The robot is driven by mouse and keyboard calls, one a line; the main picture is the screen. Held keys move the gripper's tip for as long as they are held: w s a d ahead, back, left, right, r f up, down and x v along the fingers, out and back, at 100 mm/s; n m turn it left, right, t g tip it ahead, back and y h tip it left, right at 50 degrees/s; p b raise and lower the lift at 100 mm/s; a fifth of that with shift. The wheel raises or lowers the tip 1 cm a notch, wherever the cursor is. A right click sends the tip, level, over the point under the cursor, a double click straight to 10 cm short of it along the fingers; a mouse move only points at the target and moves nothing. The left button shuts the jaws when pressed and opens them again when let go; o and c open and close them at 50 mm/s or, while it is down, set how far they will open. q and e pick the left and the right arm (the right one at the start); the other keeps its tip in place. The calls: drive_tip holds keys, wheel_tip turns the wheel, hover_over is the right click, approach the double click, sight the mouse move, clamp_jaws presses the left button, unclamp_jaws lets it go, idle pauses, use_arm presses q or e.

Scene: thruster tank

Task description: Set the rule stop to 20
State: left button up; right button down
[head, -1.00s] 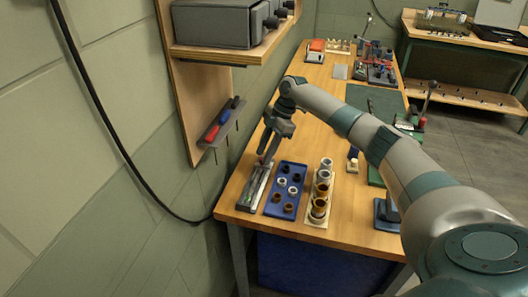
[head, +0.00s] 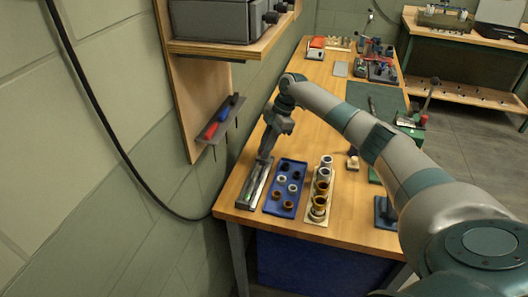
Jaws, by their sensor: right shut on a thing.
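The rule (head: 251,191) is a long narrow grey metal piece lying along the left edge of the wooden bench, left of the blue tray. My right gripper (head: 265,156) points down at the rule's far end and is shut on a small part there, which looks like the rule stop. The fingers hide most of that part, and the scale numbers are too small to read. My left gripper is not in view.
A blue tray (head: 274,208) with several small rings and a pale board (head: 316,219) with several upright cylinders stand close to the right of the rule. A tool rack (head: 219,125) and shelf hang on the left wall.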

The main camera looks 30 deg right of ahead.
drive_tip(key=shift+w+d, duration=0.45)
drive_tip(key=shift+d+f, duration=0.15)
drive_tip(key=c, duration=1.7)
unclamp_jaws()
drive_tip(key=shift+s+a+r, duration=0.15)
drive_tip(key=shift+a+r, duration=0.1)
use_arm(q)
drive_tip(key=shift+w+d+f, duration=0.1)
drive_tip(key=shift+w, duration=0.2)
use_arm(e)
drive_tip(key=shift+d+f, duration=0.1)
drive_tip(key=shift+f, duration=0.05)
